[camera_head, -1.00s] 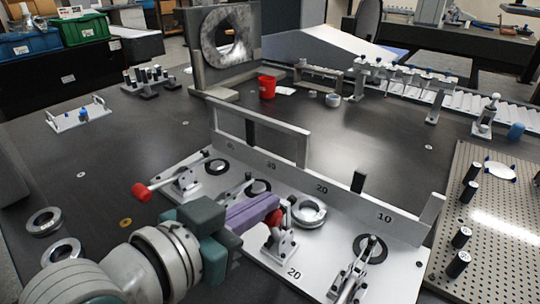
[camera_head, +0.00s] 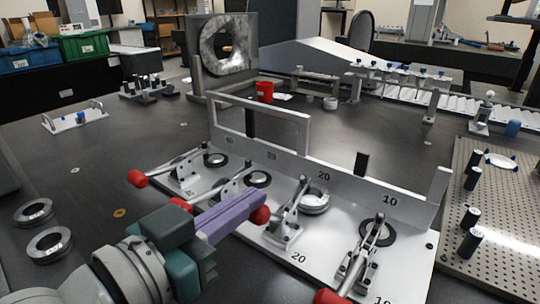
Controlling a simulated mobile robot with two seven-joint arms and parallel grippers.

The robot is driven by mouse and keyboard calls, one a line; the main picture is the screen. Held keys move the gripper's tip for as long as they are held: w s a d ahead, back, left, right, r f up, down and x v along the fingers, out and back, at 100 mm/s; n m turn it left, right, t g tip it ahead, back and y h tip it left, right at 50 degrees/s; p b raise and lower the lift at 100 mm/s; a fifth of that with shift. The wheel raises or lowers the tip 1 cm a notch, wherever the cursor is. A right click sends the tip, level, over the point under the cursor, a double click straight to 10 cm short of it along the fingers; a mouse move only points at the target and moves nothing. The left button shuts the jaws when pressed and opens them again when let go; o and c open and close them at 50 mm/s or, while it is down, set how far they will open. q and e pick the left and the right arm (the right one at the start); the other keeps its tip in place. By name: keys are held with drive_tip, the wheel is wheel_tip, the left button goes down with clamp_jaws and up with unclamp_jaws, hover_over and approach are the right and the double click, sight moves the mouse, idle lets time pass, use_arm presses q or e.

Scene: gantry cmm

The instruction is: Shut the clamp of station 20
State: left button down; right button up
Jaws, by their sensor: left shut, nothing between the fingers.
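The clamp of station 20 (camera_head: 284,228) stands on the light fixture plate, behind the printed number 20 (camera_head: 298,257). Its red handle tip (camera_head: 261,215) points left, at the purple fingertips. A metal bar of the clamp rises beside a silver ring (camera_head: 316,203) on that station. I cannot tell whether the clamp presses on the ring. My left gripper (camera_head: 250,200), with purple fingers, is shut. Its fingertips are at the red handle tip, seemingly touching it, with nothing between them. My right gripper is not in view.
The station 10 clamp (camera_head: 362,250) stands to the right, its red handle tip (camera_head: 329,296) low in front. Other clamps with red handle tips (camera_head: 137,179) stand left. The fixture's back wall (camera_head: 345,185) runs behind. A perforated plate with dark posts (camera_head: 471,242) lies right.

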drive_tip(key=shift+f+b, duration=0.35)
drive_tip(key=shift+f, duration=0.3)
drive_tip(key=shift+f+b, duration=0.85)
use_arm(q)
drive_tip(key=shift+s+a+f+b, duration=0.15)
drive_tip(key=shift+s+a+f, duration=0.25)
drive_tip(key=shift+f, duration=0.45)
drive_tip(key=shift+s+a+f+b, duration=0.25)
drive_tip(key=shift+s+f, duration=0.3)
drive_tip(key=shift+f, duration=0.25)
drive_tip(key=shift+s+a+f+b, duration=0.1)
drive_tip(key=shift+s+a+f, duration=0.3)
drive_tip(key=shift+f, duration=0.45)
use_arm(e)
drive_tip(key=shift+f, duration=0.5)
use_arm(q)
drive_tip(key=shift+t+h, duration=0.3)
